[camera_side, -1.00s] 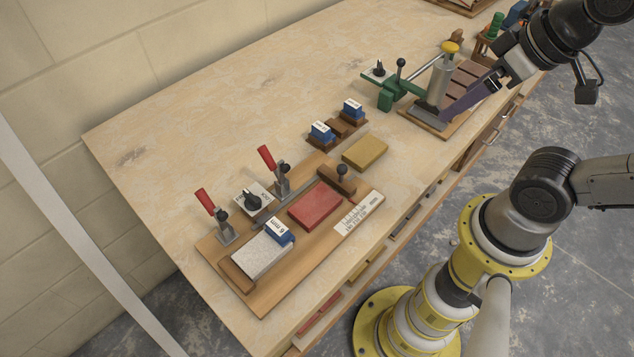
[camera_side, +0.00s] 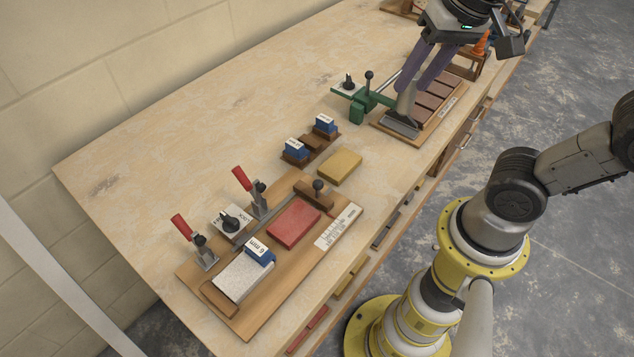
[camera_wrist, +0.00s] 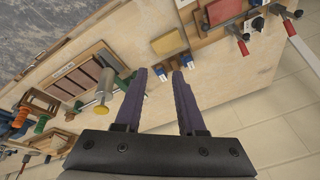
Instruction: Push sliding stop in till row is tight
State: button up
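On a wooden jig board (camera_side: 255,315) in the side view, a pale grey block (camera_side: 242,280), a blue 6 mm spacer (camera_side: 260,252) and a red block (camera_side: 294,222) lie in a row. The sliding stop (camera_side: 313,196), a brown bar with a dark ball knob, stands beyond the red block, with what looks like a narrow gap. Whether the spacer touches the red block I cannot tell. My gripper (camera_wrist: 159,75) is open and empty, its purple fingers apart. In the side view it is above the brown-tile tray, far from the stop.
Two red-handled clamps (camera_side: 182,227) (camera_side: 242,179) and a black lock knob (camera_side: 229,221) line the board's back. A yellow block (camera_side: 340,166) and a rack with blue spacers (camera_side: 297,150) lie between board and green fixture (camera_side: 363,104).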

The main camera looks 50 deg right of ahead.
jog(key=w+a+f+m+g, duration=0.1)
jog(key=w+a+m+g, duration=0.15)
jog(key=w+a, duration=0.45)
jog(key=n+g+h, duration=0.2)
jog(key=g, duration=0.1)
send_near(317, 181)
jog(key=shift+t, duration=0.25)
jog(key=x, duration=1.1)
jog(key=shift+s, duration=0.25)
